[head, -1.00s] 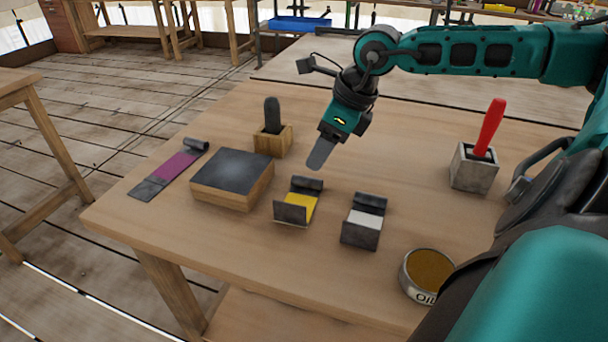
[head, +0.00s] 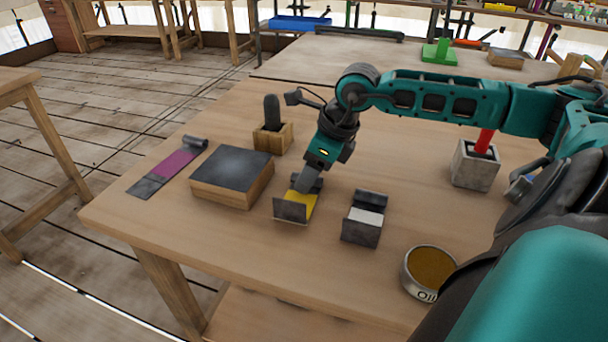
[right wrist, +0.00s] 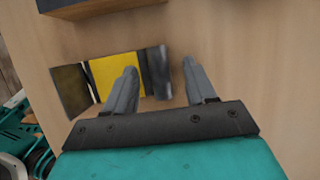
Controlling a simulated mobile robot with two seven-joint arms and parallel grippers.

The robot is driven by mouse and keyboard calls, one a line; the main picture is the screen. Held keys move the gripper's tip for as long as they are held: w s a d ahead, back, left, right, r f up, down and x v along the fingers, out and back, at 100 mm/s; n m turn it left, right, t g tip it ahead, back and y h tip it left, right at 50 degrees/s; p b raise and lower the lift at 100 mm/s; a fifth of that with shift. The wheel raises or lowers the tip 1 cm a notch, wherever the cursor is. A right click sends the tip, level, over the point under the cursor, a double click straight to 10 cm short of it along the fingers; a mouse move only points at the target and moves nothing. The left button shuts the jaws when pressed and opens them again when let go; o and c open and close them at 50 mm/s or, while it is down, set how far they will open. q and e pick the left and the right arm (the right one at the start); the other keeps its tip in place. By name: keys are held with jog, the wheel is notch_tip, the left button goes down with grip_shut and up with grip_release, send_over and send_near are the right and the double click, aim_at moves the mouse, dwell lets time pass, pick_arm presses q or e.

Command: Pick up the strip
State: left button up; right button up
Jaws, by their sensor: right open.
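The yellow strip (head: 301,206) lies on the table with dark, bent-up ends; it also shows in the right wrist view (right wrist: 108,74). A white strip (head: 366,217) with similar dark ends is to its right. A purple strip (head: 178,166), flatter, with one curled dark end, lies at the left. My right gripper (head: 306,186) is at the yellow strip's far end. In the right wrist view it (right wrist: 160,70) is open and empty, one finger over the yellow part and the other beyond the dark end. Whether it touches the strip, I cannot tell. My left gripper is out of view.
A wooden block with a dark top (head: 232,175) stands left of the yellow strip. A wooden holder (head: 273,138) with a dark handle is behind it. A grey holder (head: 476,168) with a red handle and an oil tin (head: 428,272) are at the right.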

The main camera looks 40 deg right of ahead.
jog(key=shift+c, duration=0.3)
grip_shut()
jog(key=shift+r, duration=0.2)
